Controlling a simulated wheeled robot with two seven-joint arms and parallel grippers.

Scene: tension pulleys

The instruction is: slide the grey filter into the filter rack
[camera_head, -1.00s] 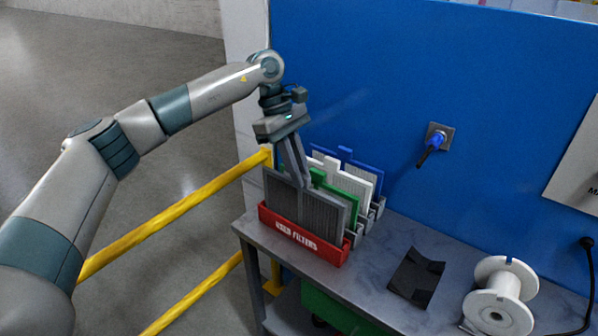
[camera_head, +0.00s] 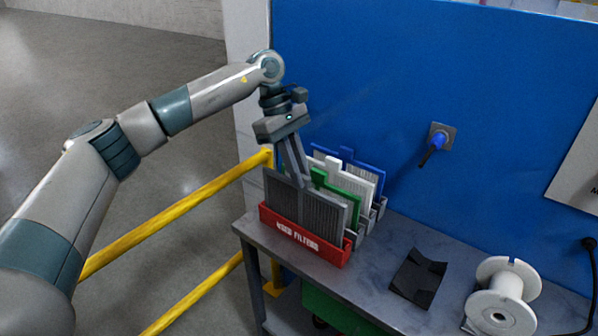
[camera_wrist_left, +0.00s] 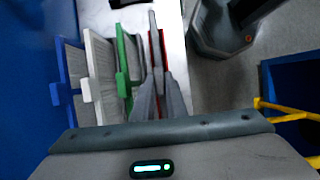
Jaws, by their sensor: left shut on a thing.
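The grey filter (camera_head: 318,215) is a flat, dark pleated panel standing about upright. Its lower edge is hidden behind the front wall of a red bin (camera_head: 335,254) marked USED FILTERS. My left gripper (camera_head: 300,182) is shut on the filter's top from above. In the left wrist view the gripper (camera_wrist_left: 158,82) points down at the filter (camera_wrist_left: 154,30), with red of the bin (camera_wrist_left: 166,50) showing beside it. The grey filter rack (camera_head: 378,212) stands just behind the bin and holds a green filter (camera_head: 350,208), a white filter (camera_head: 352,185) and a blue filter (camera_head: 372,172). Whether the grey filter touches the bin's floor cannot be seen.
The bin and rack stand at the left end of a grey table (camera_head: 385,260) against a blue wall panel. A black folded piece (camera_head: 418,277) and a white spool (camera_head: 500,295) lie to the right. A yellow rail (camera_head: 185,208) runs left of the table.

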